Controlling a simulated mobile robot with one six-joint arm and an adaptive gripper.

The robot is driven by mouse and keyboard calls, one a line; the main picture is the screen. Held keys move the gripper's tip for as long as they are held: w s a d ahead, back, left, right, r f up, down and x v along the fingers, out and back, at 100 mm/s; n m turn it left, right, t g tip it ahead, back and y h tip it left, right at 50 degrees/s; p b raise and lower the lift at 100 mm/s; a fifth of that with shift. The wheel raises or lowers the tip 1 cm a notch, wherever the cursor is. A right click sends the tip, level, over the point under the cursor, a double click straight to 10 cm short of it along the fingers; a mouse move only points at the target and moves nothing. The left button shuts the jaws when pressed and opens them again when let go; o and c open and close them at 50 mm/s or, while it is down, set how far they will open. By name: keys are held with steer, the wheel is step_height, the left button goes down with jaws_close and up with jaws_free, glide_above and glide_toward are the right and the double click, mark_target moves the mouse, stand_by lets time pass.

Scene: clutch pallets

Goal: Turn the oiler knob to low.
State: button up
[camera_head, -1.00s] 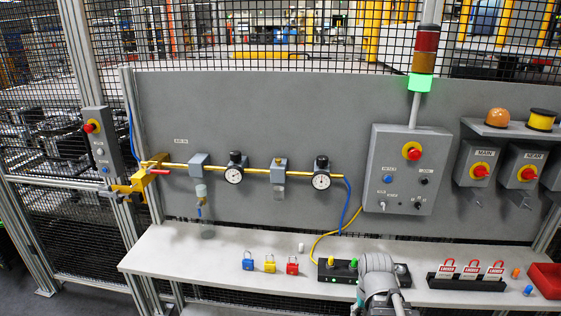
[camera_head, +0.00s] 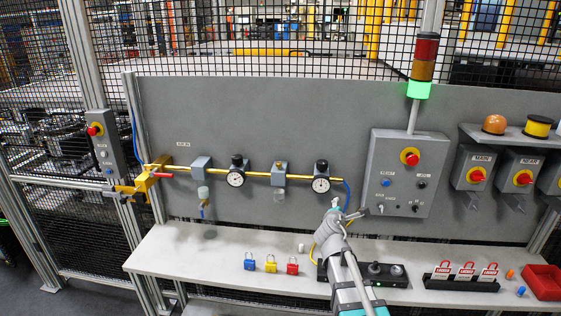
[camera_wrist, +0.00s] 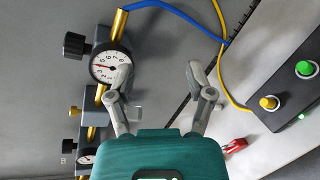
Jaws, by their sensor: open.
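No label reading oiler is legible, so I cannot tell which knob it is. A brass air line (camera_head: 258,175) on the grey panel carries two gauges with black knobs on top. The right black knob (camera_head: 321,164) sits above the right gauge (camera_head: 321,185); in the wrist view a black knob (camera_wrist: 75,45) shows beside a gauge (camera_wrist: 103,66). A grey block with a clear bowl (camera_head: 279,172) hangs between the gauges. My gripper (camera_head: 344,212) is below and right of the right gauge. In the wrist view my gripper (camera_wrist: 162,72) is open and empty, its left finger overlapping the gauge's edge.
A grey control box (camera_head: 410,205) with a red stop button and small knobs is right of my gripper. A black box (camera_head: 345,268) with knobs, padlocks (camera_head: 270,264) and red-tagged locks (camera_head: 467,271) lie on the white bench (camera_head: 220,272). Blue and yellow hoses hang near the gripper.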

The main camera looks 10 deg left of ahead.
steer(key=w+a+r+n+t+y, duration=0.2)
steer(key=w+a+r+n+y, duration=0.15)
steer(key=a+n, duration=0.35)
steer(key=n+y+p, duration=0.2)
steer(key=n+y, duration=0.4)
steer(key=n, duration=0.6)
glide_toward(280, 165)
steer(key=s, duration=0.3)
steer(key=shift+w+d+f, duration=0.15)
steer(key=shift+w+d, duration=0.05)
steer(key=shift+d, duration=0.2)
steer(key=shift+w, duration=0.1)
steer(key=x, duration=1.3)
steer(key=shift+w+a, duration=0.2)
steer(key=shift+w, duration=0.15)
jaws_close()
